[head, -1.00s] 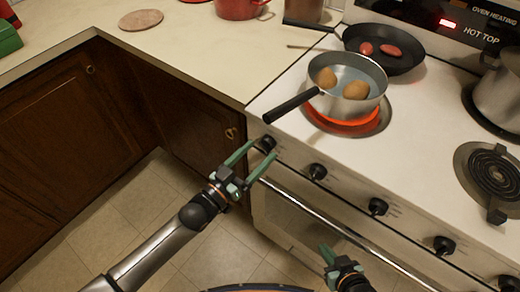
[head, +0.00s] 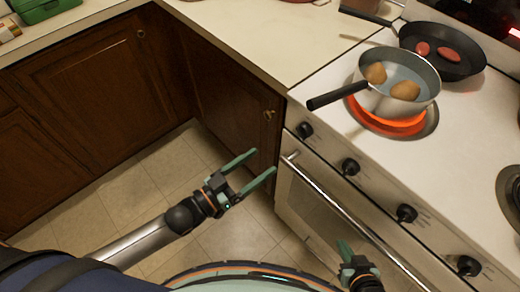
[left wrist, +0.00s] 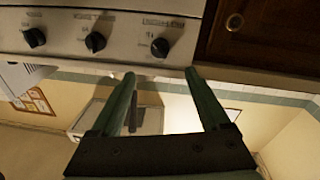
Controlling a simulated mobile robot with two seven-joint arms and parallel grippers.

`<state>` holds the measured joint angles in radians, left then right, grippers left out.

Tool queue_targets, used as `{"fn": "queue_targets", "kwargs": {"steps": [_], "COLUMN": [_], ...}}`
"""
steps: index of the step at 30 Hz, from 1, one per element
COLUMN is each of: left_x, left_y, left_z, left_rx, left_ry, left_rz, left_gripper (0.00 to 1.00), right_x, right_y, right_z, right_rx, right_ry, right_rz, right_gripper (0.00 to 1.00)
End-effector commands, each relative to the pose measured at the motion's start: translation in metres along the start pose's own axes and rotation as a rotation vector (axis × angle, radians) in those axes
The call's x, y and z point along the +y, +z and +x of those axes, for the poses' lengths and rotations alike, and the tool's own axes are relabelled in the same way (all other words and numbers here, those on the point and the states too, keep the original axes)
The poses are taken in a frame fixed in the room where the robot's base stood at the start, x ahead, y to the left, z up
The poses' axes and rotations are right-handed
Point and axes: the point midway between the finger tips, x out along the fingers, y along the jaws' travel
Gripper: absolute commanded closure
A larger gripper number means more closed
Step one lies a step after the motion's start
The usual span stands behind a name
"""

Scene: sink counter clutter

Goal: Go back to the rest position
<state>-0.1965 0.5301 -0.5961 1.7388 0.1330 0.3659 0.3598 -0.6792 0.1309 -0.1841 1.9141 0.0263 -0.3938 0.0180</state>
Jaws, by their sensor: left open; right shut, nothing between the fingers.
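My left gripper (head: 264,168) is open and empty, held in front of the cabinet beside the stove. Its two green fingers also show apart in the left wrist view (left wrist: 162,75), with stove knobs and a cabinet door beyond them. My right gripper (head: 345,248) is at the lower middle of the head view, in front of the stove front. Its fingers are together with nothing in them. Neither gripper touches anything that I can see.
A saucepan (head: 372,98) with two brown, potato-like items stands on a glowing red burner (head: 392,124). Behind it is a black frying pan (head: 470,67) with two reddish items. The oven handle (head: 345,212) runs along the stove front (head: 315,200). The tiled floor (head: 110,205) is clear.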

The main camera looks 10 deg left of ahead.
Motion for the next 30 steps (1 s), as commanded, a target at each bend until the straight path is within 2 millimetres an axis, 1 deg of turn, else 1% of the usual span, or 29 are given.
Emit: {"fn": "queue_targets", "kwargs": {"steps": [8,11,13,14,17,21,24,27,30], "left_x": [0.001,0.001,-0.001,-0.003,-0.008,-0.011,-0.010,-0.009,-0.009], "left_y": [0.000,0.005,0.014,0.019,0.040,0.067,0.081,0.087,0.089], "left_z": [0.000,-0.004,-0.013,-0.018,-0.047,-0.099,-0.128,-0.142,-0.145], "left_rx": [-0.006,-0.055,-0.130,-0.171,-0.332,-0.555,-0.667,-0.722,-0.733], "left_ry": [-0.009,-0.068,-0.145,-0.183,-0.313,-0.448,-0.501,-0.523,-0.527], "left_rz": [-0.002,-0.005,-0.009,-0.009,-0.016,-0.033,-0.043,-0.049,-0.049], "left_gripper": [0.21,0.21,0.21,0.21,0.21,0.21,0.21,0.21,0.21], "right_x": [0.000,-0.001,-0.001,-0.001,-0.002,-0.003,-0.003,-0.003,-0.003], "right_y": [-0.001,-0.006,-0.013,-0.016,-0.025,-0.035,-0.038,-0.039,-0.039], "right_z": [-0.001,-0.006,-0.013,-0.015,-0.024,-0.032,-0.035,-0.036,-0.035], "right_rx": [-0.001,-0.001,-0.002,-0.002,-0.002,-0.001,-0.001,-0.001,-0.001], "right_ry": [0.000,0.000,0.000,0.000,0.000,0.000,0.000,0.000,0.000], "right_rz": [0.000,0.000,0.000,0.000,0.000,0.000,0.000,0.000,0.000], "right_gripper": [1.00,1.00,1.00,1.00,1.00,1.00,1.00,1.00,1.00]}}
